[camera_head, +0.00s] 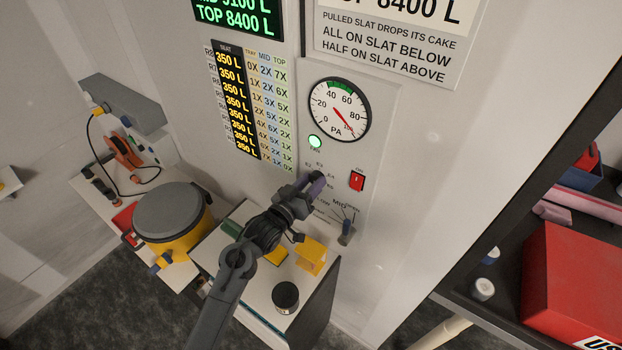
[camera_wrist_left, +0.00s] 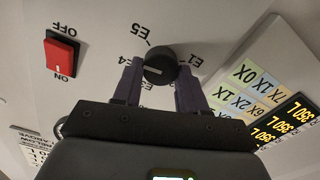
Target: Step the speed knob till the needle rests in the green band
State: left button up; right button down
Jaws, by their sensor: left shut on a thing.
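The round PA gauge (camera_head: 339,109) is on the wall panel. Its red needle points to the lower right, past the 80 mark, well outside the green band (camera_head: 341,86) at the top of the dial. The black speed knob (camera_wrist_left: 159,64) sits among E labels in the left wrist view; its pale mark points left, roughly toward E4. My left gripper (camera_head: 317,184) reaches the panel below the gauge. In the wrist view the two purple fingers of the left gripper (camera_wrist_left: 160,79) are shut on opposite sides of the knob. My right gripper is not in view.
A red rocker switch (camera_head: 356,181) sits right of the knob, with a lit green lamp (camera_head: 315,142) above. A lever (camera_head: 346,233) is lower right.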

pick_arm(q)
jog(key=shift+n+p, duration=0.95)
jog(key=shift+n, duration=1.25)
jog(key=o, duration=1.1)
jog(key=shift+c, duration=0.2)
jog(key=shift+a, duration=0.1)
jog(key=b+v, duration=0.1)
jog(key=v, duration=0.9)
jog(key=shift+s+b, duration=0.35)
jog(key=shift+b, duration=0.05)
jog(key=shift+a, duration=0.15)
